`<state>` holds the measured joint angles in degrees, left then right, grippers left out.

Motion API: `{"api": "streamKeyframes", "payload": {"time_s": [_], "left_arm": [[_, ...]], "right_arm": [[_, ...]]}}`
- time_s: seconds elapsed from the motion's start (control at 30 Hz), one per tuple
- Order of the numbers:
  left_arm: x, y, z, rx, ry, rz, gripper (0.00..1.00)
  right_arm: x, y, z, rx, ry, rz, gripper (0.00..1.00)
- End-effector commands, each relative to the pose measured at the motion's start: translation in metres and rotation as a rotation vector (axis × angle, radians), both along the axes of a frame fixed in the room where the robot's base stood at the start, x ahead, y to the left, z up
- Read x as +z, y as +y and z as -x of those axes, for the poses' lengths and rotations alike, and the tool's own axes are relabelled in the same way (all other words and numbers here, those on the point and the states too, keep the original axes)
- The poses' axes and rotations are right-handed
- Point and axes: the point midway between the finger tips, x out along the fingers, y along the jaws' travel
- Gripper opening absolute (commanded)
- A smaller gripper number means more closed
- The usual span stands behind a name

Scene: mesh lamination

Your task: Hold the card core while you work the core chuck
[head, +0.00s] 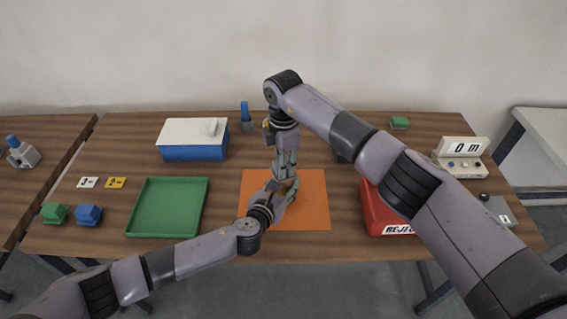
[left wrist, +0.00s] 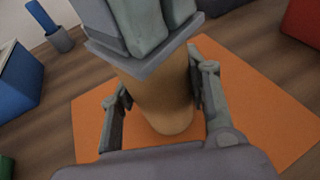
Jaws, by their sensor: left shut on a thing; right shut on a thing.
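The tan card core (left wrist: 165,95) stands between the fingers of my left gripper in the left wrist view. My left gripper (head: 285,187) is shut on it, low over the orange mat (head: 313,215). A grey squared collar (left wrist: 140,67), seemingly the core chuck, sits at the core's top end. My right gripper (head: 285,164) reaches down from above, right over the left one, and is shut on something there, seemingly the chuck. Its grey fingers show above the collar in the left wrist view. In the head view the grippers mostly hide the core and chuck.
A green tray (head: 131,229) lies left and a red reject bin (head: 376,222) right of the mat. Behind stand a blue box with a white lid (head: 193,153) and a blue-handled tool in a holder (head: 245,112). A display unit (head: 461,148) stands at the right.

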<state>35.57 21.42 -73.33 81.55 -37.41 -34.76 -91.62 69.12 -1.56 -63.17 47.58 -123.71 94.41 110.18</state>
Motion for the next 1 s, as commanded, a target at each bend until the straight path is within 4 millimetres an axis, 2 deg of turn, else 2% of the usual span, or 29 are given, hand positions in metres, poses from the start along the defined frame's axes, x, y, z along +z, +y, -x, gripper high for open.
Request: {"api": "streamKeyframes", "payload": {"time_s": [0.13,1.0], "left_arm": [[-0.0002,-0.0002,0.0004,-0.001,0.0,-0.001,0.0],[-0.0004,-0.0002,0.0003,-0.001,0.001,0.0,0.0]], "right_arm": [[-0.0006,-0.0004,-0.0003,-0.001,-0.001,0.001,0.0],[0.0063,0.0,-0.0005,0.0,-0.002,-0.001,0.0]]}}
